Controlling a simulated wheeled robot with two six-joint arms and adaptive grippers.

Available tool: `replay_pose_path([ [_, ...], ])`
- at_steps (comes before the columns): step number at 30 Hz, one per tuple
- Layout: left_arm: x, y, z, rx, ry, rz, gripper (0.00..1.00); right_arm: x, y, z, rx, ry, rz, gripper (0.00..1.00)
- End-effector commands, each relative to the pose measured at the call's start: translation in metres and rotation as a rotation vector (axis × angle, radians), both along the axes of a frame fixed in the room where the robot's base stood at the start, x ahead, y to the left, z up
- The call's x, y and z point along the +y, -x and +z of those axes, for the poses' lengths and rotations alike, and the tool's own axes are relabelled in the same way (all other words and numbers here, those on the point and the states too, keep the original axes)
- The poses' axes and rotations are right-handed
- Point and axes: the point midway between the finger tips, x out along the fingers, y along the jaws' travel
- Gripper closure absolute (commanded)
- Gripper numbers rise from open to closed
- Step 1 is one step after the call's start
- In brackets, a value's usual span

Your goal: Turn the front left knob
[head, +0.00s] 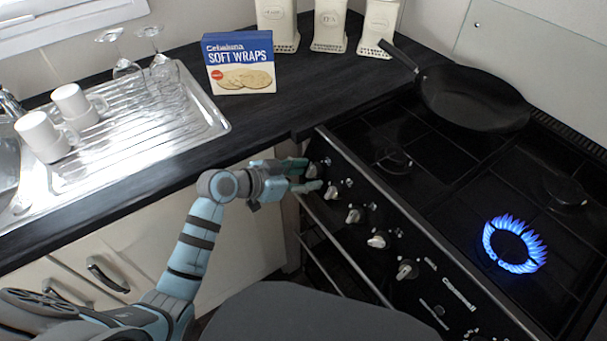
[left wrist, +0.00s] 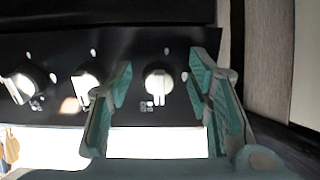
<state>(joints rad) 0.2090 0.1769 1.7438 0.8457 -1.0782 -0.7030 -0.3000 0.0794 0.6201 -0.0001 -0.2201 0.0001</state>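A row of white knobs runs along the black front panel of the cooker. My left gripper (head: 304,176) is at the far left end of this row, at the end knob (head: 312,170). In the left wrist view that end knob (left wrist: 158,84) sits between the two spread fingers of the left gripper (left wrist: 160,72), with gaps on both sides. The fingers are open, and I see no contact with the knob. Neighbouring knobs are the second (head: 331,192) and third (head: 354,215). My right gripper is out of view.
One burner (head: 514,244) burns with a blue flame at the right. A black frying pan (head: 470,97) stands at the back of the hob. A metal rail (head: 345,254) runs below the knobs. A wraps box (head: 240,63) stands on the dark worktop (head: 258,125).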

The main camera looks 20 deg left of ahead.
Motion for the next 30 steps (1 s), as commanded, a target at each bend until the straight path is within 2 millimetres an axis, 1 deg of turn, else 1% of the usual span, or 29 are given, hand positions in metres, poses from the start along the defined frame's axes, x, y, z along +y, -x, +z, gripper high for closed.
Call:
replay_pose_path([
  [4,0.003,0.002,0.001,0.000,-0.002,0.001,0.54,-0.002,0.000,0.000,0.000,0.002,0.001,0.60],
  [7,0.012,0.012,0.008,0.000,-0.005,0.001,0.54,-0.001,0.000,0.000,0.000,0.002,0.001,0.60],
  [15,0.053,0.063,0.042,0.002,-0.011,-0.004,0.54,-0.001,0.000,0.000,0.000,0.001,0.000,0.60],
  [18,0.063,0.074,0.051,0.000,-0.007,-0.001,0.54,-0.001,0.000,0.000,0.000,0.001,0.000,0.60],
  [22,0.067,0.081,0.056,0.001,-0.002,-0.001,0.54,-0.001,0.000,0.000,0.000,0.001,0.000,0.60],
  [30,0.067,0.081,0.057,0.001,0.001,0.000,0.54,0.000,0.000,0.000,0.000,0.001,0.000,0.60],
])
